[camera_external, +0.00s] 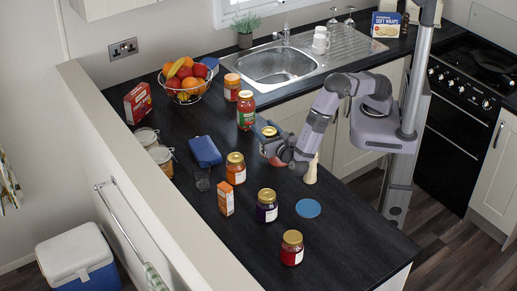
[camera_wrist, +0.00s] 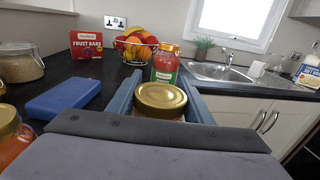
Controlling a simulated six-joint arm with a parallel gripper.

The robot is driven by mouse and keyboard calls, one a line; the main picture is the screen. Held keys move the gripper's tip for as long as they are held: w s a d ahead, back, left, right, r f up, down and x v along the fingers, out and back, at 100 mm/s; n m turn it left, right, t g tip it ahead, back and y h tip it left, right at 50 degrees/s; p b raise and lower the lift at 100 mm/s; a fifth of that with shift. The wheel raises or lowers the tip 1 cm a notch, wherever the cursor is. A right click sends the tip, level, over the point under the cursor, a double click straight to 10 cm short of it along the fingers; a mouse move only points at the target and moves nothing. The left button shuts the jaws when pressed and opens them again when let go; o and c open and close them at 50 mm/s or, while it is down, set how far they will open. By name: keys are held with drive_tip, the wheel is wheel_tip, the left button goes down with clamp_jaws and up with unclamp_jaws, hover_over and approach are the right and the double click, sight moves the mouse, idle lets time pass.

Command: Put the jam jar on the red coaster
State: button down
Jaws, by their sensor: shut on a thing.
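My gripper (camera_external: 266,143) is shut on a jar with a gold lid (camera_external: 269,131), over the middle of the dark counter. In the wrist view the jar's gold lid (camera_wrist: 161,97) sits between the two fingers of my gripper (camera_wrist: 161,88); its body is mostly hidden. I cannot tell whether the jar touches the counter. A small reddish patch (camera_external: 275,161) shows just below my gripper; I cannot tell whether it is the red coaster. No other red coaster is clearly visible. A blue coaster (camera_external: 308,208) lies bare nearer the front edge.
An orange jar (camera_external: 235,170), dark jar (camera_external: 267,208), red jar (camera_external: 292,250) and orange carton (camera_external: 226,198) stand nearby. A blue case (camera_external: 205,151) lies left of my gripper. A tall red jar (camera_external: 246,112) stands behind it. A pale wooden object (camera_external: 311,170) stands to its right.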

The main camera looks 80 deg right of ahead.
sight(271, 132)
drive_tip(key=shift+f, duration=0.65)
drive_tip(key=shift+f, duration=0.2)
drive_tip(key=c, duration=0.9)
unclamp_jaws()
drive_tip(key=shift+r, duration=0.15)
drive_tip(key=b+v, duration=0.3)
drive_tip(key=v, duration=0.2)
drive_tip(key=shift+s+a, duration=0.1)
drive_tip(key=shift+a, duration=0.05)
wheel_tip(271, 132, up, 7)
drive_tip(key=shift+r+b, duration=0.1)
drive_tip(key=shift+b, duration=0.55)
